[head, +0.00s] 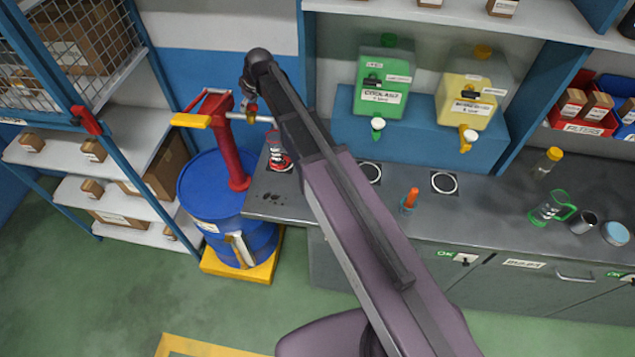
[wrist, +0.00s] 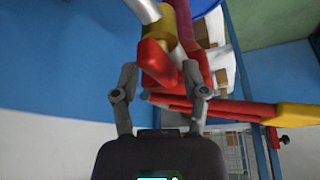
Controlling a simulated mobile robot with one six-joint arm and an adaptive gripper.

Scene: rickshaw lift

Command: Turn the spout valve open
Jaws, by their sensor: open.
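The spout valve shows in the wrist view as a brass body (wrist: 158,38) with a red handle (wrist: 160,66). The brass part of the valve (head: 252,114) is small in the head view, on the spout of the red hand pump (head: 219,115). My gripper (wrist: 162,88) is open, with its fingers to either side of the red handle's near end; I cannot tell whether they touch it. In the head view my gripper (head: 248,92) points down just above the spout. The silver spout pipe (wrist: 144,10) runs off the top of the wrist view.
The pump stands on a blue drum (head: 212,185), and its yellow-ended lever (head: 190,120) sticks out left. A red and black container (head: 279,160) stands on the grey bench (head: 460,230) under the spout side. Green (head: 383,70) and yellow jugs (head: 472,85) stand behind.

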